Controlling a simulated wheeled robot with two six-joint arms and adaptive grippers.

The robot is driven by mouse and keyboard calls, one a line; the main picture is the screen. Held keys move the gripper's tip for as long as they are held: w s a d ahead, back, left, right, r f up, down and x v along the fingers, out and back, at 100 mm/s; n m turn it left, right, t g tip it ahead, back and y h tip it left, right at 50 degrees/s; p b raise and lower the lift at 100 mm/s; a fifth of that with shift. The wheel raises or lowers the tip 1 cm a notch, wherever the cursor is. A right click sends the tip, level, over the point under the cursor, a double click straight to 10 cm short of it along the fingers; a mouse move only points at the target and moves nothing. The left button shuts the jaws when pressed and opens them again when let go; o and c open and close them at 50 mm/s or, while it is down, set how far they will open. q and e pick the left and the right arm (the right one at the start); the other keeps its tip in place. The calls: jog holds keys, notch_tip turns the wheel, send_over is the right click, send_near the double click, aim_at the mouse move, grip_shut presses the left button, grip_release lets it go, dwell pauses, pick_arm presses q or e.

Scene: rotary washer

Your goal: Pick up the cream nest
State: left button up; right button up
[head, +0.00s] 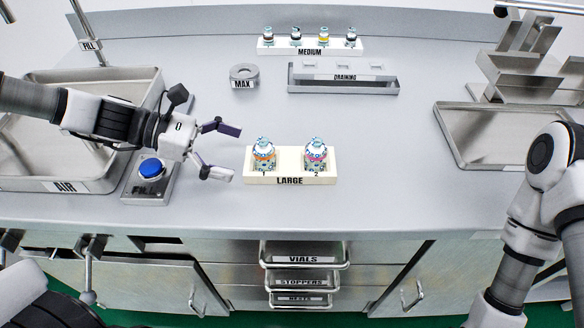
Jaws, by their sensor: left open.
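The cream nest (333,166), marked LARGE, lies on the grey counter near the middle front. It holds two stoppered vials, the left one (264,155) with an orange band and the right one (316,155) with a pink band. My left gripper (230,153) is open and empty just left of the nest, its fingers pointing toward the nest's left end with a small gap between. My right arm stands at the right edge, and its gripper is out of view.
A blue button (151,168) and a sink marked AIR (70,186) are at the left. A ring marked MAX (243,77), a DRAINING rack (343,87) and a MEDIUM rack (311,50) with several vials stand behind. A metal tray (480,150) is right. Counter right of the nest is clear.

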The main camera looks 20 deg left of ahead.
aim_at(262, 160)
pick_arm(q)
jog(key=shift+d+f, duration=0.3)
jog(key=shift+d, duration=0.1)
jog(key=shift+d+f+b, duration=0.1)
jog(key=shift+d+b, duration=0.15)
jog(key=shift+b, duration=0.15)
jog(key=b+x, duration=0.1)
jog(key=x, duration=0.2)
jog(key=b+x, duration=0.1)
jog(key=shift+w+d+f+b, duration=0.1)
jog(key=shift+w+d+b, duration=0.05)
jog(key=shift+w+b, duration=0.25)
jog(key=shift+d, duration=0.15)
pick_arm(e)
notch_tip(262, 160, down, 4)
jog(key=shift+f, duration=0.1)
pick_arm(q)
jog(key=c, duration=1.2)
